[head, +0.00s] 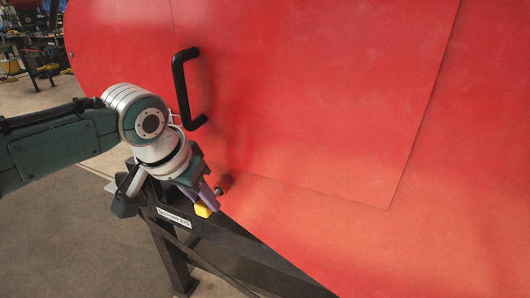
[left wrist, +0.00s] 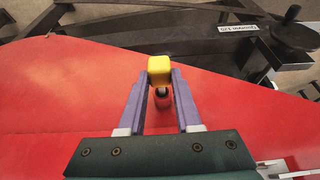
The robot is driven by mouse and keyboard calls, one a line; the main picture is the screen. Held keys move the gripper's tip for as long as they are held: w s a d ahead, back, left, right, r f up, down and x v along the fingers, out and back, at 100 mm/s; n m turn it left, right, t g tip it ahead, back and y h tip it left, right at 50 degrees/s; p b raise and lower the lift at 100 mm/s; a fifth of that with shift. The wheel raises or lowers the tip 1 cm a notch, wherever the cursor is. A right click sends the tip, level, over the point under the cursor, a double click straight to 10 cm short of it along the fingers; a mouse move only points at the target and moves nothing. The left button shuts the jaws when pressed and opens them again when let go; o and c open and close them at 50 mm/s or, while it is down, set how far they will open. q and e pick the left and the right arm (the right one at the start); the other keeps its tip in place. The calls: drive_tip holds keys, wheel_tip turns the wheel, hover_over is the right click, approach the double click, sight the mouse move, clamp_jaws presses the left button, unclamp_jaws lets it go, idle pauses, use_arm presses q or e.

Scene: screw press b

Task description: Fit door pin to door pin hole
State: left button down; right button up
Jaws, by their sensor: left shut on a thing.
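My left gripper (head: 209,199) is shut on the yellow head of the door pin (head: 202,210), close to the lower part of the red drum. In the left wrist view the purple fingers of my left gripper (left wrist: 159,76) pinch the yellow head of the door pin (left wrist: 159,64). A short dark shank shows below the head, in line with a small red cylinder (left wrist: 163,102). This stub, likely the door pin hole, also shows as a brownish red stub (head: 225,183) in the head view. I cannot tell whether the shank is inside it. My right gripper is not in view.
The red door panel (head: 330,90) with a black handle (head: 182,85) lies just above my gripper. A black frame (head: 225,237) with a white label runs below it. Open floor (head: 60,220) is at the left.

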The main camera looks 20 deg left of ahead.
use_arm(q)
drive_tip(key=c, duration=0.5)
unclamp_jaws()
drive_tip(key=shift+r, duration=0.1)
drive_tip(key=shift+s+r, duration=0.15)
drive_tip(key=shift+r, duration=0.25)
drive_tip(key=p+v, duration=0.2)
drive_tip(key=v, duration=0.7)
drive_tip(key=shift+p, duration=0.3)
drive_tip(key=shift+s+f, duration=0.1)
drive_tip(key=s+d+f+m, duration=0.2)
drive_tip(key=s+d+f, duration=0.1)
drive_tip(key=s+d, duration=0.5)
drive_tip(key=s+a+r+n+g, duration=0.1)
drive_tip(key=s+a+r, duration=0.1)
drive_tip(key=s, duration=1.1)
wheel_tip(320, 180, up, 35)
drive_tip(key=p, duration=3.5)
drive_tip(key=shift+d+f, duration=0.1)
drive_tip(key=shift+f, duration=0.05)
